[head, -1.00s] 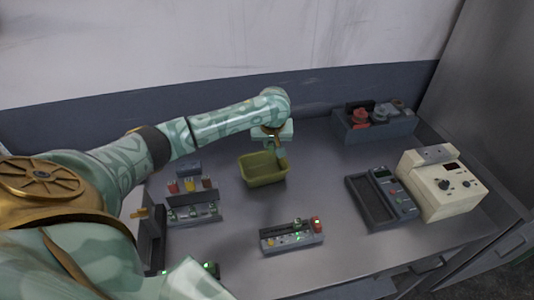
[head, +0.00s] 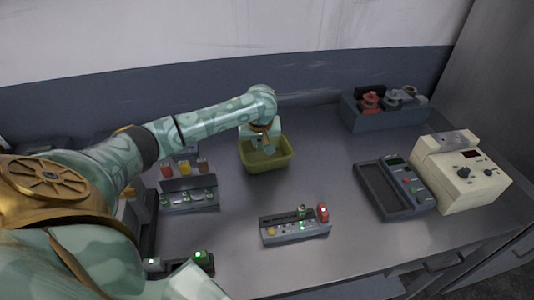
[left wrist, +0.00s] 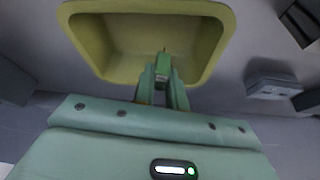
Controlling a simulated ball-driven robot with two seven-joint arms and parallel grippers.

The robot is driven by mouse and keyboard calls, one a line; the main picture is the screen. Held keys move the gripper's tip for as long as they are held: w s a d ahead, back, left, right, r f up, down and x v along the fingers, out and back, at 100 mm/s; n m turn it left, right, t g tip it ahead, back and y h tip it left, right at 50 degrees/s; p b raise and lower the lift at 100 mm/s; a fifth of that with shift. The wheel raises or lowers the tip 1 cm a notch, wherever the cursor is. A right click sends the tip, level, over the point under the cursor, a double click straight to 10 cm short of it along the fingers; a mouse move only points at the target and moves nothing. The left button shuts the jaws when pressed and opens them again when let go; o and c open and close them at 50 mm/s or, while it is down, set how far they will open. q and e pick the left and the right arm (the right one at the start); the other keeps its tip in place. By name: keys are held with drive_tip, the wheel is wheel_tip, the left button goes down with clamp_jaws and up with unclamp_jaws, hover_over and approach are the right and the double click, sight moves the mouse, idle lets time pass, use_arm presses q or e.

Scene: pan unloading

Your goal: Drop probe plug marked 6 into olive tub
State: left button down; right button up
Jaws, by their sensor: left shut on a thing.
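The olive tub (head: 268,167) stands on the grey bench near the middle of the head view. It also fills the top of the left wrist view (left wrist: 88,42). My left gripper (head: 262,147) is over the back part of the tub, pointing down. In the left wrist view my left gripper (left wrist: 163,82) is shut on a small green plug (left wrist: 163,67) with a dark tip, seen against the tub's inside. The plug's mark is not readable. No other content shows in the tub. My right gripper is not in view.
A rack with coloured pieces (head: 188,198) stands left of the tub, a lit panel (head: 296,227) in front. A grey tray device (head: 381,193), a cream instrument (head: 470,180) and a blue-grey bin (head: 382,119) stand to the right. Bench between them is clear.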

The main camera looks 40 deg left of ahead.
use_arm(q)
drive_tip(key=c, duration=1.3)
unclamp_jaws()
drive_tip(key=shift+c, duration=0.2)
drive_tip(key=p+v, duration=0.8)
drive_tip(key=v, duration=0.8)
drive_tip(key=shift+r+p, duration=0.15)
drive_tip(key=shift+p, duration=0.15)
drive_tip(key=shift+r, duration=0.1)
